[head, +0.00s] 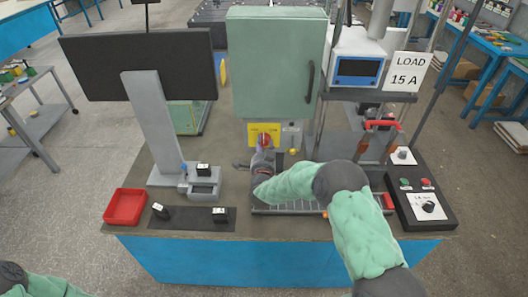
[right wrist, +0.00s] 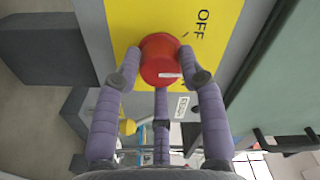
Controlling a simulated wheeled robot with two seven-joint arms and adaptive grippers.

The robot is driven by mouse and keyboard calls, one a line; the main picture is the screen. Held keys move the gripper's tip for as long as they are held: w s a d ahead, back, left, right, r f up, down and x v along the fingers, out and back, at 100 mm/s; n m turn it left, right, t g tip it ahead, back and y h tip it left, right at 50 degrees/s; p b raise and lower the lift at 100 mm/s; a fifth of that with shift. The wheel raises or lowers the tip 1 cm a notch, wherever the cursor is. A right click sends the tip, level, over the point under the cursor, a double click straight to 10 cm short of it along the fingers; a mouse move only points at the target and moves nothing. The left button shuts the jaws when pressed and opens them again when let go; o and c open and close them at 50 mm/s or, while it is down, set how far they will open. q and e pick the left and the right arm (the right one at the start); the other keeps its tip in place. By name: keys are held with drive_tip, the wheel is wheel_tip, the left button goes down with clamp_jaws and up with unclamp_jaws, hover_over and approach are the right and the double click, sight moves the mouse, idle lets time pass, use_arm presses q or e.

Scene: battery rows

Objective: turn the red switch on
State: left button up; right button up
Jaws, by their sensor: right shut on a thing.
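The red switch (head: 265,139) is a round knob on a yellow plate (head: 252,130) at the lower front of the grey-green cabinet (head: 272,60). In the right wrist view the red switch (right wrist: 160,52) has a white mark on its face, and the yellow plate (right wrist: 129,20) reads OFF beside it. My right gripper (head: 265,148) reaches up to the switch. In the right wrist view its two fingers (right wrist: 162,78) are shut on the knob's opposite sides. Of my left arm only a part shows at the bottom left of the head view; its gripper is out of view.
A monitor (head: 140,65) stands on the bench's left, with a red tray (head: 125,206) and several small battery-like blocks below it. A slotted tray (head: 290,208) lies under my right arm. A control box (head: 420,200) and LOAD 15 A sign (head: 408,73) are on the right.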

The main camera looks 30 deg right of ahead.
drive_tip(key=m+b, duration=0.4)
drive_tip(key=b, duration=0.1)
drive_tip(key=f+m+b, duration=0.1)
drive_tip(key=m+b, duration=0.1)
drive_tip(key=shift+a, duration=0.25)
drive_tip(key=shift+r+m+b, duration=0.2)
drive_tip(key=shift+m+b, duration=1.4)
drive_tip(key=o, duration=1.1)
drive_tip(key=shift+w+r, duration=0.1)
drive_tip(key=shift+o, duration=0.2)
drive_tip(key=shift+r, duration=0.1)
drive_tip(key=v, duration=1.2)
